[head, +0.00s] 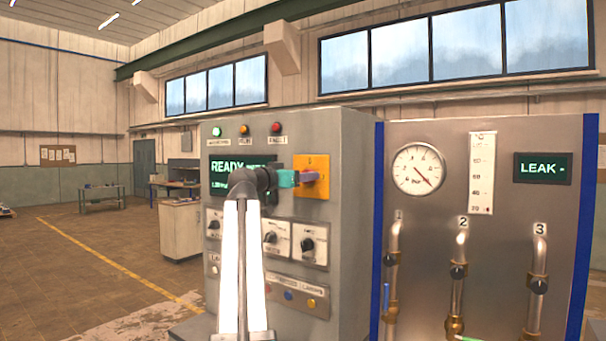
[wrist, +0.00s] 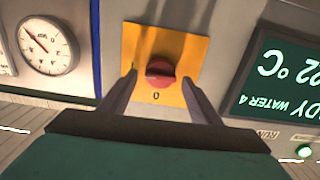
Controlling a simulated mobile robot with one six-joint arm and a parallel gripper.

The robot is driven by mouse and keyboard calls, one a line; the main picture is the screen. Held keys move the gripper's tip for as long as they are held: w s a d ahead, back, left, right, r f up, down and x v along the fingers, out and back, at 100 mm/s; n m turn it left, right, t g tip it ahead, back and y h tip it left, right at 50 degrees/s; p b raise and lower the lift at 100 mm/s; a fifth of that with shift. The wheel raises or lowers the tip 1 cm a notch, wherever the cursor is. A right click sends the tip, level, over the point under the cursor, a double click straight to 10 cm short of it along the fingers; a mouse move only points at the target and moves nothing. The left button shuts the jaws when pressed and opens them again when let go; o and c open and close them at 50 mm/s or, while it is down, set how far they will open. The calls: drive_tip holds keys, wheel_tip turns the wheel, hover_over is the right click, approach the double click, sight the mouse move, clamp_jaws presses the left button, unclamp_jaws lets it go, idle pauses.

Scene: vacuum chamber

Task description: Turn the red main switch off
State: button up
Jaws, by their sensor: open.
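The red main switch (wrist: 160,72) is a round red knob on a yellow-orange plate (wrist: 185,52) in the wrist view. A "0" mark shows on the plate just below the knob in that view; its turn angle is hard to tell. My gripper (wrist: 158,78) is open, with one finger on each side of the knob and nothing clearly held. Whether the fingers touch the knob cannot be told. In the head view my gripper (head: 308,177) is in front of the orange plate (head: 317,190) and hides the knob.
The grey cabinet has a READY display (head: 228,170), indicator lamps (head: 244,130) above, and black rotary knobs (head: 307,244) below the plate. At right, a panel carries a pressure gauge (head: 419,169), a LEAK display (head: 542,168) and numbered pipes with valves. Open floor lies at left.

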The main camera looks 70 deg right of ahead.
drive_tip(key=shift+s+d, duration=0.15)
drive_tip(key=shift+d, duration=0.35)
drive_tip(key=c, duration=1.1)
drive_tip(key=shift+o, duration=0.2)
